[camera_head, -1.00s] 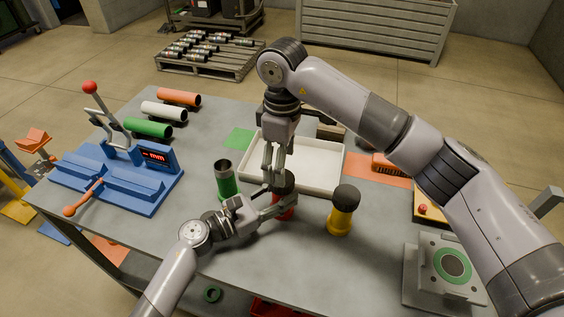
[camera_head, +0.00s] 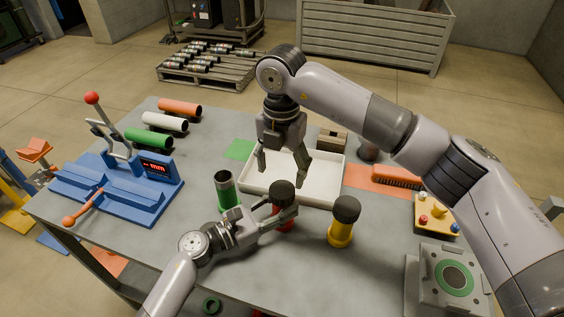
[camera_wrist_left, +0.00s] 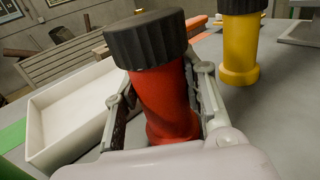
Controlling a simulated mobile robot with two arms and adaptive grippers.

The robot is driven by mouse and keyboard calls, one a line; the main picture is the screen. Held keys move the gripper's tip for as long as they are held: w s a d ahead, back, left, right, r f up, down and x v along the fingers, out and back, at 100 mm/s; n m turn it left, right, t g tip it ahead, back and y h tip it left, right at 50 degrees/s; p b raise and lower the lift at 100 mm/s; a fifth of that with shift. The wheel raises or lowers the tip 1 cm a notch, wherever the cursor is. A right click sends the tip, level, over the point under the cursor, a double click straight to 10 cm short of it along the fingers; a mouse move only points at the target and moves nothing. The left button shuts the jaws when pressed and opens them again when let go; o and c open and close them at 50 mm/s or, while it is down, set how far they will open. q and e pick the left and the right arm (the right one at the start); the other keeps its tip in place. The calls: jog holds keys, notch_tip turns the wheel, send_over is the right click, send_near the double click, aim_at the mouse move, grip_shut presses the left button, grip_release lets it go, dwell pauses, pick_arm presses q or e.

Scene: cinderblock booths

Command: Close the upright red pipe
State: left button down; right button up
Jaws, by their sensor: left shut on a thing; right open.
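The upright red pipe (camera_wrist_left: 165,100) stands on the table with a black ribbed cap (camera_wrist_left: 147,38) on its top end; the cap also shows in the head view (camera_head: 281,192). In the left wrist view the cap looks slightly tilted, but I cannot tell how tightly it sits. My left gripper (camera_head: 284,217) is shut on the red pipe, its fingers on either side of the body below the cap. My right gripper (camera_head: 284,178) is open and empty, above and behind the cap, apart from it, over the white tray.
A yellow pipe with a black cap (camera_head: 342,222) stands close on the right. An open green pipe (camera_head: 226,190) stands on the left. The white tray (camera_head: 325,192) lies behind. A blue fixture (camera_head: 120,185) and several lying pipes occupy the left side. The front table area is mostly clear.

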aim_at(282, 189)
jog(key=n, duration=0.6)
jog(key=shift+r, duration=0.2)
jog(key=n, duration=0.6)
jog(key=shift+r, duration=0.15)
jog(key=n, duration=0.6)
jog(key=shift+r, duration=0.15)
jog(key=n, duration=0.5)
jog(key=shift+r, duration=0.15)
jog(key=shift+f, duration=4.05)
jog(key=shift+c, duration=0.4)
